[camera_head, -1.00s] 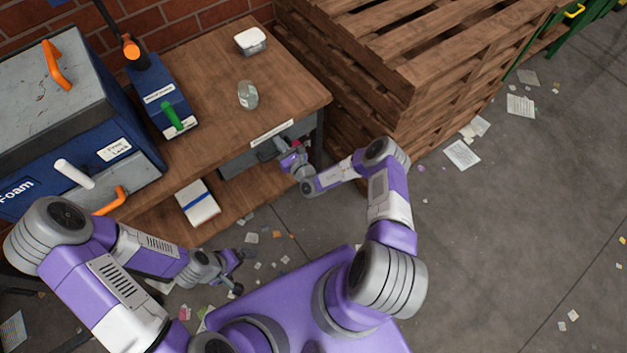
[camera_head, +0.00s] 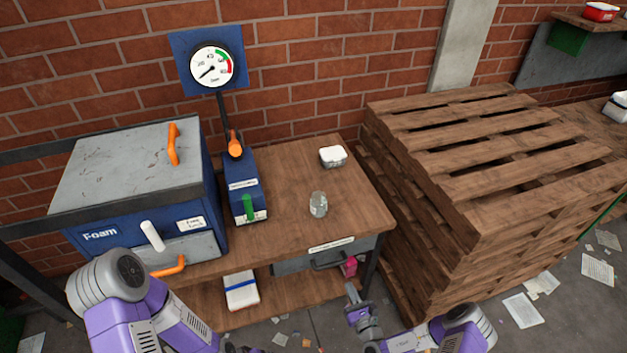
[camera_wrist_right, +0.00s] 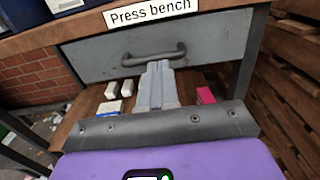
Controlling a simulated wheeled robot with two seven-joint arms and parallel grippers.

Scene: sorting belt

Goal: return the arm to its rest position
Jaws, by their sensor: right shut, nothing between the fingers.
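My right gripper (camera_head: 352,291) is in front of the bench's right end, below the grey drawer (camera_head: 292,267). In the right wrist view its fingers (camera_wrist_right: 158,70) are together with nothing between them, pointing at the drawer front below the "Press bench" label. The drawer's dark handle (camera_wrist_right: 153,54) appears just beyond the fingertips; I see no grip on it. The right arm (camera_head: 445,335) is bent, its lower part cut off by the bottom edge. My left arm (camera_head: 150,315) is at the lower left; its gripper is at most a sliver at the bottom edge.
The wooden bench (camera_head: 285,190) carries a glass jar (camera_head: 318,205), a white container (camera_head: 333,156) and a blue press (camera_head: 243,185). A blue foam box (camera_head: 100,235) stands left. Stacked pallets (camera_head: 480,170) stand close on the right. A pink block (camera_head: 349,266) is near the drawer's right end.

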